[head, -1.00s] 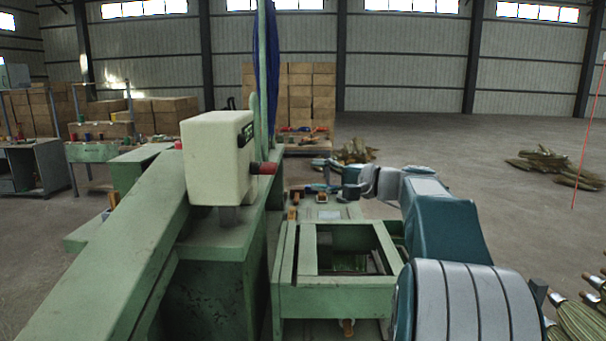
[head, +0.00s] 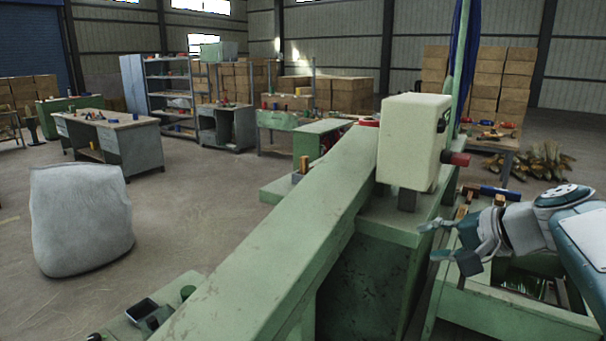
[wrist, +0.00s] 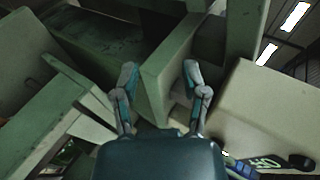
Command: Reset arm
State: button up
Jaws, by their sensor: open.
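My gripper (head: 437,241) is at the right of the head view, reaching left from my teal and white arm. Its two fingers are spread with nothing between them, beside the green machine frame (head: 290,235) and below the cream control box (head: 412,142). In the wrist view my gripper (wrist: 158,85) also shows open and empty, with green machine panels behind the fingers. The cream box (wrist: 275,105) fills the right of that view. I cannot tell the exact gap between fingers and machine.
A white sack (head: 80,215) stands on the floor at left. Workbenches (head: 115,140), shelves (head: 168,90) and stacked cartons (head: 340,90) line the back. Broom bundles (head: 530,160) lie beyond the machine. Open floor lies between sack and machine.

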jog(key=s+a+f+n+g+h, duration=0.1)
jog(key=s+a+f+n+h, duration=0.2)
jog(key=s+f, duration=0.4)
jog(key=s+a+f+n+g+h, duration=0.1)
jog(key=s+a+f+n+h, duration=0.3)
jog(key=s+f, duration=0.3)
jog(key=s+n, duration=0.1)
jog(key=s, duration=0.4)
jog(key=shift+f+g+h, duration=0.3)
jog(key=shift+f+g, duration=0.1)
jog(key=shift+a+n, duration=0.15)
jog(key=shift+n, duration=0.15)
